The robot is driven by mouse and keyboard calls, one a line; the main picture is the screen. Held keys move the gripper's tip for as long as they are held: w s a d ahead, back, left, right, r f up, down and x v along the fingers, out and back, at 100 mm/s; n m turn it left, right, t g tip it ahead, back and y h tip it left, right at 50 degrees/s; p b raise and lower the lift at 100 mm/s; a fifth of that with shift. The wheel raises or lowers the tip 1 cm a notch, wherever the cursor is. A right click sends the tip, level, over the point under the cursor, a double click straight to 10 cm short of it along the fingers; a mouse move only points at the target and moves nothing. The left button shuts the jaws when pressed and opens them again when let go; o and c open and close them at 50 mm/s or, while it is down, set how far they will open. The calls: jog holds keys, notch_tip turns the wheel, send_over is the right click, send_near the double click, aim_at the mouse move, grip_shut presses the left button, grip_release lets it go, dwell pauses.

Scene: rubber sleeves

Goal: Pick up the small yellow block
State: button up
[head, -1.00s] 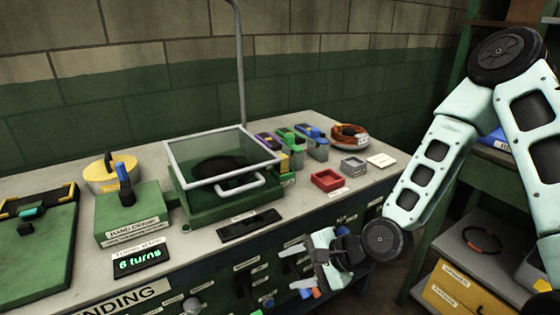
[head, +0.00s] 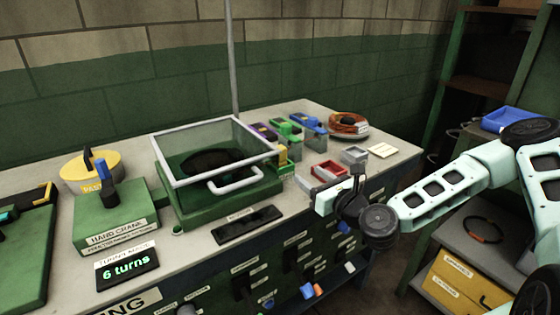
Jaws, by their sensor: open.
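A small yellow patch (head: 283,156), which may be the small yellow block, shows at the right corner of the glass-lidded green box, above a green labelled piece. It is partly hidden and too small to make out fully. My gripper (head: 314,183) is open, with its fingers pointing left over the front edge of the bench. It is to the right of and nearer than the yellow patch, apart from it, and in front of the small red tray (head: 329,168). I see nothing between its fingers.
The green box with a glass lid (head: 216,188) and handle stands left of my gripper. Purple, green and blue holders (head: 308,131), a grey tray (head: 354,155) and an orange coil (head: 348,124) are behind. A hand crank (head: 116,215) stands at left. A black strip (head: 247,224) lies in front.

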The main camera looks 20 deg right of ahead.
aim_at(283, 156)
jog(key=p+x, duration=0.1)
jog(key=x, duration=0.5)
jog(key=shift+w+a+r, duration=0.1)
jog(key=shift+w, duration=0.2)
jog(key=shift+a+p+x, duration=0.15)
jog(key=shift+p+x, duration=0.2)
jog(key=shift+x, duration=1)
jog(key=shift+a+p+x, duration=0.15)
jog(key=shift+p+x, duration=0.2)
jog(key=shift+x, duration=1)
jog(key=shift+s+r, duration=0.1)
jog(key=c, duration=1.1)
